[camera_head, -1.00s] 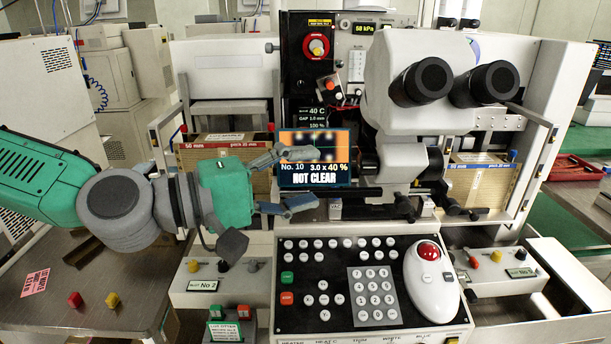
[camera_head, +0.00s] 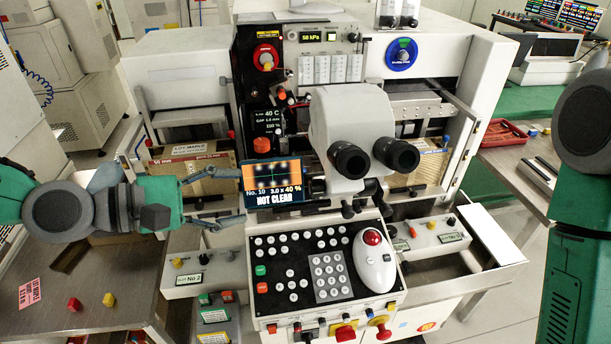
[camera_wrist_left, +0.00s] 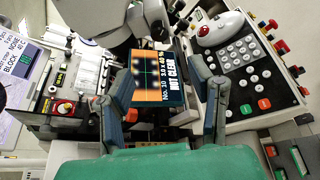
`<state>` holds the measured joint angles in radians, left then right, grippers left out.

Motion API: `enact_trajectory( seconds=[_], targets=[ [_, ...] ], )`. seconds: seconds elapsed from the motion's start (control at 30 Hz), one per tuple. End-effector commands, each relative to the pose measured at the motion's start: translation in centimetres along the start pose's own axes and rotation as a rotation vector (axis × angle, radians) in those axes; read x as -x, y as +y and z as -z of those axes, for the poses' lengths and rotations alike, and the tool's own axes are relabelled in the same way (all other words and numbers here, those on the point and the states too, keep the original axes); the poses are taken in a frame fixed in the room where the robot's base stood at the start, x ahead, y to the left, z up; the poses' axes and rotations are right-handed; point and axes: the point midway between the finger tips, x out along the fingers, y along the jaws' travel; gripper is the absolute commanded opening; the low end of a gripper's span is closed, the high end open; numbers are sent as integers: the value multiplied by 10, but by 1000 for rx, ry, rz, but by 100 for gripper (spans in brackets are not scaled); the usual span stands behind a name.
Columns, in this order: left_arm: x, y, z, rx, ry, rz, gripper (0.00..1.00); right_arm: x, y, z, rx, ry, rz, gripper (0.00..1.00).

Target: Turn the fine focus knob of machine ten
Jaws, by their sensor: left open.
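The machine's microscope (camera_head: 345,125) has a pale grey head with two black eyepieces, tilted toward me. A small screen (camera_head: 271,185) to its left reads "No. 10", "3.0 x 40 %" and "NOT CLEAR"; it also shows in the left wrist view (camera_wrist_left: 160,75). Dark knob-like parts (camera_head: 316,186) sit at the microscope's lower left, beside the screen; I cannot tell which is the fine focus knob. My left gripper (camera_head: 228,198) is open and empty at the screen's left edge, its fingers pointing right. In the left wrist view its fingers (camera_wrist_left: 162,108) straddle the screen. My right gripper is out of view.
A sloping control panel (camera_head: 265,305) with buttons and a white trackball unit (camera_head: 374,262) lies below the microscope. Small control boxes (camera_head: 203,275) (camera_head: 437,243) flank it. My right arm shows at the right edge. Red and yellow blocks (camera_head: 74,304) lie on the left table.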

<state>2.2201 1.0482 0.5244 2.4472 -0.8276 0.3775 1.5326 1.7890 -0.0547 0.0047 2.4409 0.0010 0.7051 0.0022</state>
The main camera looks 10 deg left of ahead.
Motion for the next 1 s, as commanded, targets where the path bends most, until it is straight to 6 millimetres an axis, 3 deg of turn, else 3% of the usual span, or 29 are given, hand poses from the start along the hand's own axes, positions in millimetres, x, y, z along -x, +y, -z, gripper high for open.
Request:
enact_trajectory(
  seconds=[0.7,1.0],
  targets=[
    [-112,0,-1,-2,-3,0,48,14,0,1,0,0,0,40],
    [-131,0,-1,-2,-3,-4,48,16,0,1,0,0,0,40]
  ],
)
